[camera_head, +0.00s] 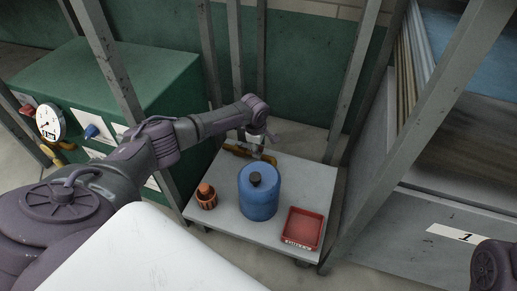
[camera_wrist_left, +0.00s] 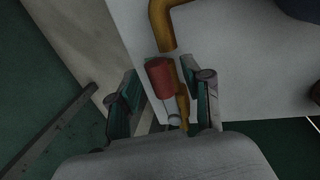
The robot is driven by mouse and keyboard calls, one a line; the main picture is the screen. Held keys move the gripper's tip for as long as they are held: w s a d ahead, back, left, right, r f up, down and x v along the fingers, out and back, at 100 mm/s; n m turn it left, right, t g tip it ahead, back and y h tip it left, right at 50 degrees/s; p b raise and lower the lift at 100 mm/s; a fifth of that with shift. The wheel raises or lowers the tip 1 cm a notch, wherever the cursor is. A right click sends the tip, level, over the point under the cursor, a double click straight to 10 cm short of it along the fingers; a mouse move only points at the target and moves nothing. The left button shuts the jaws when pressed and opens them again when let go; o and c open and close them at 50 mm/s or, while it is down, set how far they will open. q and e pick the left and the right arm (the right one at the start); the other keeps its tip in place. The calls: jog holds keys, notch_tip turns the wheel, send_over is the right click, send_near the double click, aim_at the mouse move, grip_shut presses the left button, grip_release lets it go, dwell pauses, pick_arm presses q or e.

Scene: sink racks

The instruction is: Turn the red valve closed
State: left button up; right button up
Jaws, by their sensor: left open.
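A red valve handle (camera_wrist_left: 159,77), a short red cylinder on a thin metal stem, shows in the left wrist view beside a brass-coloured pipe (camera_wrist_left: 163,28). My left gripper (camera_wrist_left: 161,82) is open, with one finger on each side of the handle. I cannot tell whether either finger touches it. In the head view my left gripper (camera_head: 257,139) is low over the back of the white table, at the yellow-brown pipe (camera_head: 240,150). The red handle is not clear there. My right gripper is out of view.
On the white table (camera_head: 318,180) stand a blue canister (camera_head: 259,196), an orange-brown container (camera_head: 207,199) and a red tray (camera_head: 303,228). Grey metal posts (camera_head: 350,85) frame the table. A green cabinet (camera_head: 120,75) with a round gauge (camera_head: 50,122) stands at left.

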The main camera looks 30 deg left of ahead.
pick_arm(q)
grip_shut()
dwell(0.3)
